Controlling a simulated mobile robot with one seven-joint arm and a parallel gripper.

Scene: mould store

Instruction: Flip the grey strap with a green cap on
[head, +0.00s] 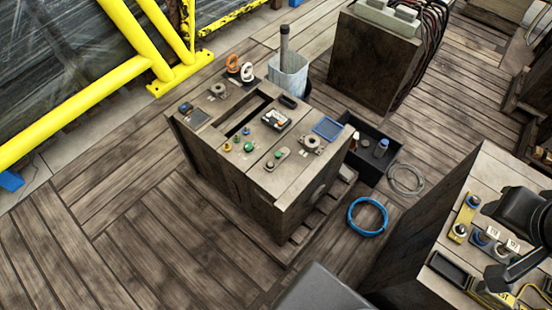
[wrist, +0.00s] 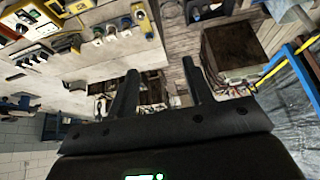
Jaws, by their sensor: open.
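A small grey strap (head: 272,163) with a green cap (head: 278,154) at its upper right end appears to lie on top of the wooden crate (head: 296,187) in the head view. It is small there, and its exact fixing cannot be made out. I cannot pick it out in the wrist view. My gripper (wrist: 158,82) is open and empty in the wrist view, its two dark fingers apart. In the head view my dark arm is at the right edge, over another wooden block and well away from the strap.
The crate top also holds a green knob (head: 248,146), a blue-framed panel (head: 328,128) and a slot (head: 249,114). A right-hand block (head: 498,184) carries a yellow plate (head: 462,218) and labelled fittings. A blue cable coil (head: 367,216) lies between. Floor at left is clear.

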